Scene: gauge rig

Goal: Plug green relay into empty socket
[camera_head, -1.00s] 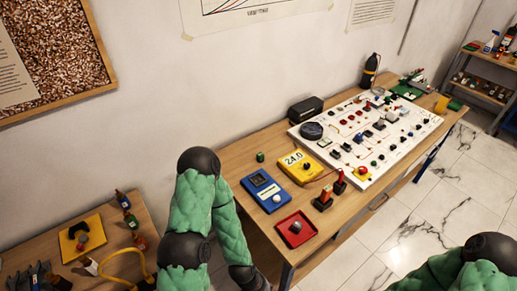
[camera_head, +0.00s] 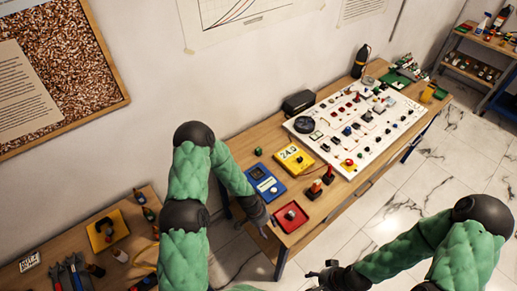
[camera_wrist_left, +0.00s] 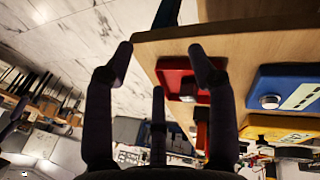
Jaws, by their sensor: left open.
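A small green block (camera_head: 258,151), which looks like the green relay, sits on the bench behind the blue meter. The white board (camera_head: 340,160) carries many small parts; I cannot make out which socket is empty. My left gripper (camera_head: 264,226) is at the bench's front left edge, just left of the red tray (camera_head: 278,216). In the left wrist view the left gripper (camera_wrist_left: 160,62) is open and empty, with the red tray (camera_wrist_left: 168,85) beyond its fingers. My right gripper (camera_head: 326,276) is low, in front of the bench; its jaws are too small to read.
A black case (camera_head: 298,102) sits against the wall. A side table (camera_head: 60,250) with tools is at left.

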